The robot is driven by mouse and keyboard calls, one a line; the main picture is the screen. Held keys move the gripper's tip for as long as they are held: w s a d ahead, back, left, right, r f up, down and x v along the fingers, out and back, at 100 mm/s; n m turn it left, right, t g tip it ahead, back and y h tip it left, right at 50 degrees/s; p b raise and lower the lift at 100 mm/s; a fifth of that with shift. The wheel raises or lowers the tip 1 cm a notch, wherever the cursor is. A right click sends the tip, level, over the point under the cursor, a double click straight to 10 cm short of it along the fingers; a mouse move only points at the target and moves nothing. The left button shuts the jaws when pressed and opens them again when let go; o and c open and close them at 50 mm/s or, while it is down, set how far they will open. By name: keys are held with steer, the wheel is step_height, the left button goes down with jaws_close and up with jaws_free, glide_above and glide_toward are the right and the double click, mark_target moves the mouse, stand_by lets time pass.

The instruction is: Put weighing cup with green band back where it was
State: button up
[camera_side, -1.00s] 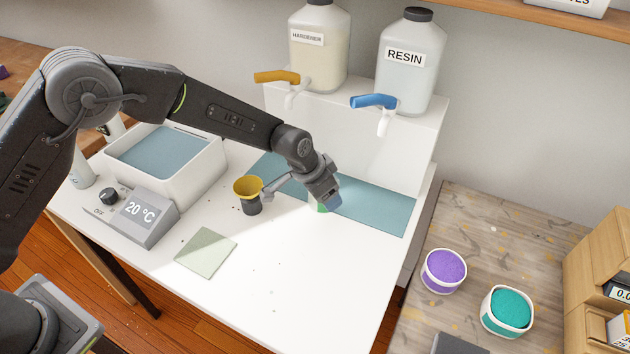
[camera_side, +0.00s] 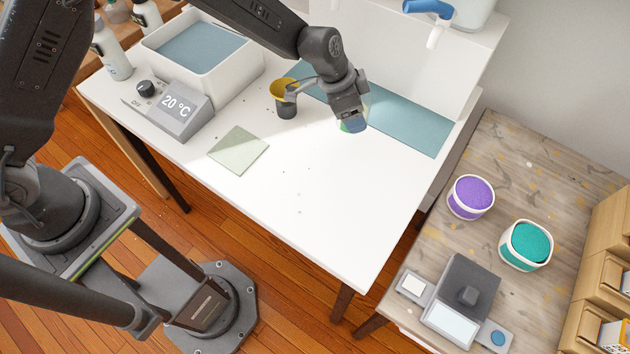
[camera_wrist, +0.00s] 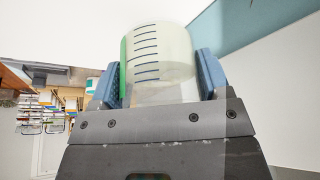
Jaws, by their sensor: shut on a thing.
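The weighing cup with the green band (camera_wrist: 160,52) is a pale translucent cup with dark measuring lines, and its green shows along its left side in the wrist view. My gripper (camera_wrist: 158,82) is shut on it, one blue jaw on each side. In the side view my gripper (camera_side: 352,122) is at the front edge of the blue-grey mat (camera_side: 415,132) on the white table. A bit of the cup (camera_side: 343,127) shows green beside the jaws; the rest is hidden. I cannot tell whether the cup touches the table.
A dark cup with a yellow inside (camera_side: 286,105) stands close to the left of my gripper. A pale green square (camera_side: 238,150) lies at front left, near the heated bath (camera_side: 225,85). The table's front right is clear. A scale (camera_side: 460,300) and purple and teal tubs are on the side bench.

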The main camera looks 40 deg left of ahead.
steer(key=s+a+r+m+g, duration=0.3)
steer(key=s+a+m, duration=0.3)
steer(key=m, duration=0.4)
steer(key=s+a+r+m+g, duration=0.3)
steer(key=s+a+m+g, duration=0.1)
steer(key=s+m, duration=0.45)
steer(key=shift+m+y, duration=0.25)
steer(key=shift+y, duration=0.15)
steer(key=d+f, duration=0.2)
steer(key=d, duration=0.1)
steer(key=d+f, duration=0.2)
steer(key=d, duration=0.2)
steer(key=s+d+f, duration=0.1)
steer(key=d+f, duration=0.1)
steer(key=d, duration=0.2)
steer(key=shift+f, duration=0.15)
steer(key=shift+w+f, duration=0.1)
steer(key=shift+f, duration=1.95)
steer(key=shift+f, duration=0.1)
steer(key=o, duration=1.1)
steer(key=v, duration=1.2)
steer(key=shift+r, duration=0.2)
